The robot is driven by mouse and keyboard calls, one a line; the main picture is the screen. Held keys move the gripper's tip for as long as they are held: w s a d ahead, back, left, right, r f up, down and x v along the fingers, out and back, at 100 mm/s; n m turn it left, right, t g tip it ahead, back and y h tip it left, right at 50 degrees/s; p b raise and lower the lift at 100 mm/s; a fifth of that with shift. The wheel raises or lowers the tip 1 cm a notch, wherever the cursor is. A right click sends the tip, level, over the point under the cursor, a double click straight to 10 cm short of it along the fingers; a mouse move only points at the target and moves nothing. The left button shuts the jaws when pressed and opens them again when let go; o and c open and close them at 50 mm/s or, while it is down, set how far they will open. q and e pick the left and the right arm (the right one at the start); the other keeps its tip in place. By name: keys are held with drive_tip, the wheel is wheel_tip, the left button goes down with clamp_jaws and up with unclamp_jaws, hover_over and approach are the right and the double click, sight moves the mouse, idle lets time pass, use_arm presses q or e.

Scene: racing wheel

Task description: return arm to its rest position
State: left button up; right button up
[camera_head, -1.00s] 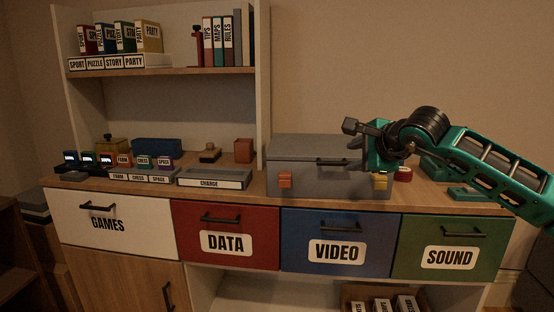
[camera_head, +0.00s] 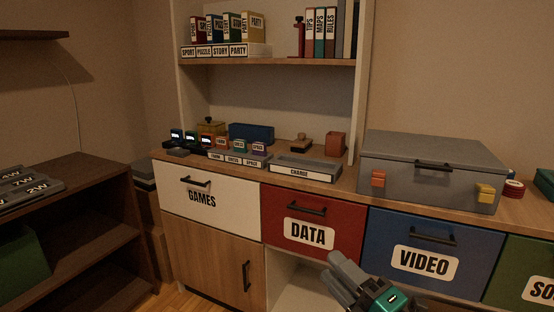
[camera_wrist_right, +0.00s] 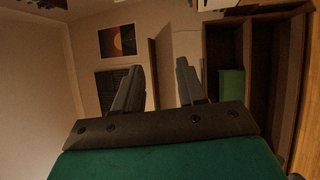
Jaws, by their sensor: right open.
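My right gripper (camera_head: 345,275) shows at the bottom of the head view, in front of the blue VIDEO drawer (camera_head: 440,279) and the red DATA drawer (camera_head: 340,245). It is dark grey with a teal wrist and holds nothing. In the right wrist view its two fingers (camera_wrist_right: 157,88) stand apart with empty space between them. Beyond them are a wall, a framed picture and a dark shelf unit (camera_wrist_right: 248,35), seen turned on its side. My left gripper is not in the head view.
A closed grey case (camera_head: 430,165) stands on the cabinet's wooden top. A CHARGE tray (camera_head: 303,172) and several small game boxes are left of it. The white GAMES drawer (camera_head: 225,215) is shut. A dark shelf unit (camera_head: 80,240) stands at the left. Floor shows between.

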drive_tip(key=s+d+f+m+g+h, duration=0.2)
drive_tip(key=s+f+m+g+h, duration=0.15)
drive_tip(key=s+f+m, duration=0.55)
drive_tip(key=s+d+f+m+g+h, duration=0.2)
drive_tip(key=s+f+m+h, duration=0.3)
drive_tip(key=f+m, duration=0.7)
use_arm(q)
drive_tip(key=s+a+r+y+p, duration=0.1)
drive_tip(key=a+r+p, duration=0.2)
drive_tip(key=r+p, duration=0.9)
drive_tip(key=p, duration=0.5)
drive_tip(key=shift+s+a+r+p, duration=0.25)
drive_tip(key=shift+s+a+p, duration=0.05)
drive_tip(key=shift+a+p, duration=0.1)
use_arm(e)
drive_tip(key=s+d+r, duration=0.1)
drive_tip(key=r, duration=0.5)
drive_tip(key=s+d+r+m+h, duration=0.1)
drive_tip(key=d+r, duration=0.1)
drive_tip(key=r, duration=0.4)
drive_tip(key=shift+s+d, duration=0.15)
drive_tip(key=shift+s, duration=0.2)
drive_tip(key=shift+f+g, duration=0.1)
drive_tip(key=shift+g, duration=0.15)
